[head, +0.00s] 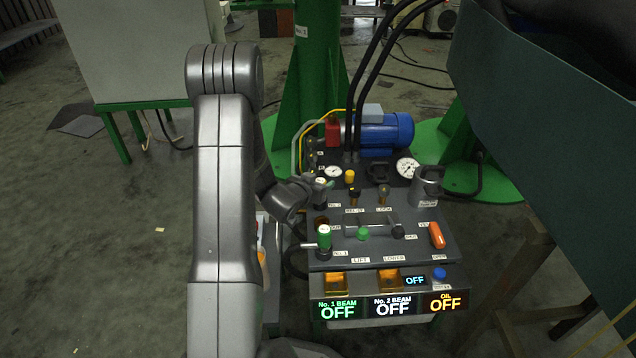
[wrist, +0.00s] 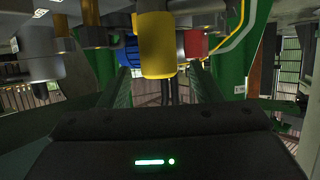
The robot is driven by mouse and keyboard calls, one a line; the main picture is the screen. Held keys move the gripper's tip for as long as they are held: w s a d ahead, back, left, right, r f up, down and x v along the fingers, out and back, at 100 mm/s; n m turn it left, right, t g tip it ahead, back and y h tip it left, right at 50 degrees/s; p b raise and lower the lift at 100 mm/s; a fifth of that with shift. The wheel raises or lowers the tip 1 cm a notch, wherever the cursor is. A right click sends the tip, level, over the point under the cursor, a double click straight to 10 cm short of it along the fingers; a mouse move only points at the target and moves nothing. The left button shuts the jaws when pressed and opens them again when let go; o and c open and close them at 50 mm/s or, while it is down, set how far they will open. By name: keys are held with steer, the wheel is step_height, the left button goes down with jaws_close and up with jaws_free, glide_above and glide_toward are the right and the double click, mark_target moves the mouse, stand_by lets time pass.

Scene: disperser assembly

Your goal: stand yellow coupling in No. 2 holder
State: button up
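A yellow cylindrical piece, which looks like the yellow coupling (head: 350,177), shows upright near the back of the panel in the head view. In the wrist view, which appears upside down, a large yellow cylinder (wrist: 156,45) is at top centre. My gripper (head: 318,190) is at the panel's back left, by the No. 2 label (head: 335,205), left of the yellow piece. The No. 2 holder is largely hidden by my gripper.
A green-topped coupling (head: 323,237) stands at No. 1. Valve levers, an orange handle (head: 437,235) and a grey jug (head: 428,186) stand on the panel. A blue motor (head: 385,134), gauges and hoses are behind. Green posts flank the unit.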

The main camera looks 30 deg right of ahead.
steer(key=p+v, duration=0.3)
steer(key=v, duration=1.1)
steer(key=shift+p, duration=0.3)
steer(key=shift+d, duration=0.1)
steer(key=b+x, duration=0.3)
steer(key=x, duration=1.1)
steer(key=shift+f+b, duration=0.15)
steer(key=shift+b, duration=0.25)
steer(key=shift+r+p, duration=0.35)
steer(key=shift+r, duration=0.1)
steer(key=shift+a+f, duration=0.15)
steer(key=shift+a, duration=0.05)
